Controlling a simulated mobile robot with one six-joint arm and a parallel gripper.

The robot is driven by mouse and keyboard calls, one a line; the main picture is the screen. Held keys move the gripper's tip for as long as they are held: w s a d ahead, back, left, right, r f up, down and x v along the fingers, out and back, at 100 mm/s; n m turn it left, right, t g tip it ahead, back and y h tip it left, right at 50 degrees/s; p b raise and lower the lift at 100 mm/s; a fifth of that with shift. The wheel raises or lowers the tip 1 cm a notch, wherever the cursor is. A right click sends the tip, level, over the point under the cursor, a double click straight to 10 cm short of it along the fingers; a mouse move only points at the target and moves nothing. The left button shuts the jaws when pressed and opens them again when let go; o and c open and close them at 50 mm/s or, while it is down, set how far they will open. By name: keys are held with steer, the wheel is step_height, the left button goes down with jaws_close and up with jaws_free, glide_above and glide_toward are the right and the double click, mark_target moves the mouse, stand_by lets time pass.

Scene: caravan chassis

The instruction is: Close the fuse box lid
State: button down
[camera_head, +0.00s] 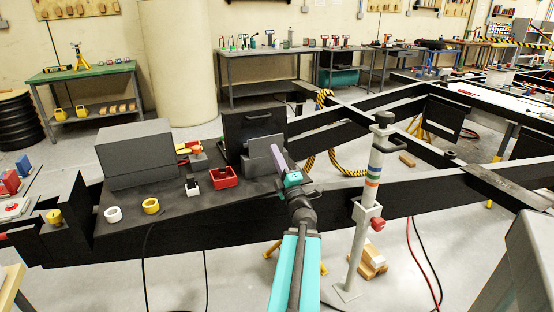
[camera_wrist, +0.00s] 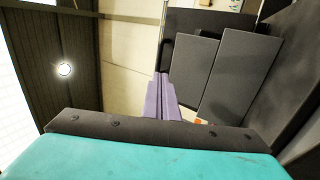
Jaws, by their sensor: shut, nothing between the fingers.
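The fuse box (camera_head: 265,163) appears to be the grey box on the black chassis deck, right of centre in the head view. A black panel with a handle, apparently its lid (camera_head: 240,132), stands upright behind it, so the box looks open. In the wrist view the dark panel (camera_wrist: 205,22) shows at the top, with grey plates (camera_wrist: 230,75) in front of it. My gripper (camera_head: 277,152) has purple fingers, pressed together and empty, at the right side of the box. The fingers also show in the wrist view (camera_wrist: 162,82). I cannot tell whether they touch the box.
A large grey box (camera_head: 135,155) stands left on the deck. A red tray (camera_head: 223,178), a white ring (camera_head: 114,214) and a yellow ring (camera_head: 151,206) lie on the deck. A pale post (camera_head: 371,175) with coloured bands stands close right of my arm. Black chassis beams extend right.

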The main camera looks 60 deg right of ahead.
steer(key=shift+x, duration=6.35)
steer(key=shift+w+r, duration=0.1)
steer(key=shift+r, duration=0.05)
